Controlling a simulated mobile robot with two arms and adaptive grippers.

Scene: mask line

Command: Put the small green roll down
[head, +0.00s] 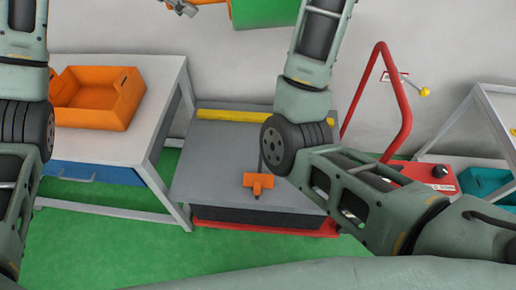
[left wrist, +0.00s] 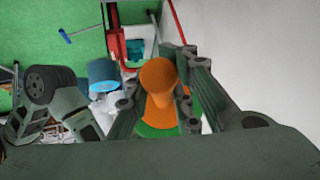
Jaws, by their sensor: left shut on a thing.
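The green roll (head: 264,12) shows at the top edge of the head view, partly cut off, with an orange end at its left. My left gripper (head: 180,6) is at that orange end, high in front of the wall. In the left wrist view the left gripper (left wrist: 160,95) is shut around the orange part (left wrist: 158,75), and a strip of the green roll (left wrist: 152,131) shows below it. The roll is held in the air. My right arm bends upward out of the head view, and its gripper is not seen.
A white table (head: 120,150) at left bears an orange bin (head: 98,100). A grey-topped red cart (head: 215,150) stands at the middle, with a yellow bar (head: 235,116) and an orange tool (head: 258,183) on top. A red handle frame (head: 402,100) rises at right. The floor is green.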

